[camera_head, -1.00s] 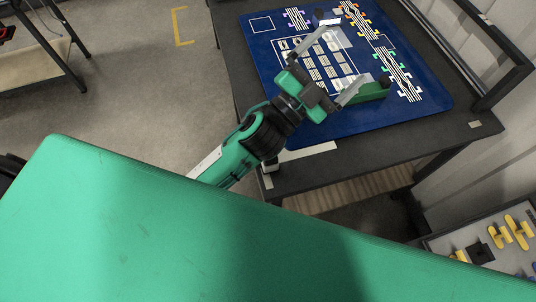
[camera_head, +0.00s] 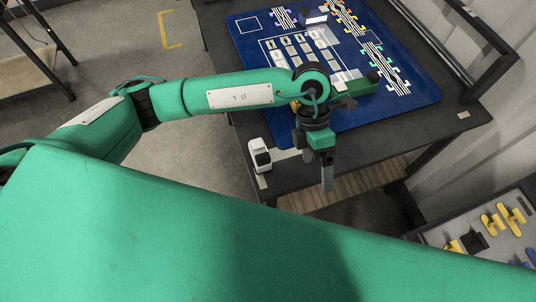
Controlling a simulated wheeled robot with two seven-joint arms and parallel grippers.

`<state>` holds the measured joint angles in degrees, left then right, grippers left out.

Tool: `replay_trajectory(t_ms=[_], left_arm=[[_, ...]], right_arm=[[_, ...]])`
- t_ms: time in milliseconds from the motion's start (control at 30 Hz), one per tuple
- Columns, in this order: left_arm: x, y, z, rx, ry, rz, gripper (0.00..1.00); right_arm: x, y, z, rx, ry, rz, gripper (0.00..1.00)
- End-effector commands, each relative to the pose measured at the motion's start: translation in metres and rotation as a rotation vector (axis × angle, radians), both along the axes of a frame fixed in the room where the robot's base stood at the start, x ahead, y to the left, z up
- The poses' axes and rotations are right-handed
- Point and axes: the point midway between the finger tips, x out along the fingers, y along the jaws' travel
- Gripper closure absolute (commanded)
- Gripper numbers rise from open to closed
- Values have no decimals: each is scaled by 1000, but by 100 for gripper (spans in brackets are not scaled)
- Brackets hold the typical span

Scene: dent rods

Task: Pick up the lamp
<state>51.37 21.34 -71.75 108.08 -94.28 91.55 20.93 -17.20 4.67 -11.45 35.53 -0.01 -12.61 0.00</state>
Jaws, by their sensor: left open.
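I cannot tell for sure which thing is the lamp. A small dark object with a bright white face (camera_head: 316,19) sits at the far side of the blue mat (camera_head: 397,112) and looks most like one. My left gripper (camera_head: 327,182) is at the table's near edge, well apart from that object, its fingers pointing down the picture. It is seen nearly edge-on, open, with nothing visible in it. My left wrist hides part of the mat's near side. My right gripper is out of view.
A white and black device (camera_head: 260,154) stands at the table's near left corner. A dark rail frame (camera_head: 470,50) borders the right. A tray with yellow pieces (camera_head: 503,216) is lower right.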

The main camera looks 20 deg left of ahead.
Motion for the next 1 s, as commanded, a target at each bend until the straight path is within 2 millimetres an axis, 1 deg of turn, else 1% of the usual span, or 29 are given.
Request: replay_trajectory(t_ms=[33,100,200,300,400,467,567,1000], left_arm=[[17,23,-5,120,-59,-18,0],[37,51,-9,272,-123,-33,0],[59,85,-7,445,-191,-43,0],[73,106,-3,555,-231,-44,0],[79,116,-1,605,-250,-42,0],[79,119,-4,614,-250,-42,0],[76,122,-13,613,-248,-42,0],[63,139,-67,609,-246,-43,0]], right_arm=[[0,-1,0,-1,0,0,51],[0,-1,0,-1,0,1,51],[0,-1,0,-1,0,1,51],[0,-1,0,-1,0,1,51],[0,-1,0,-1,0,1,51],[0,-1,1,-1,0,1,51],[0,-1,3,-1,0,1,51],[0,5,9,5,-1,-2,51]])
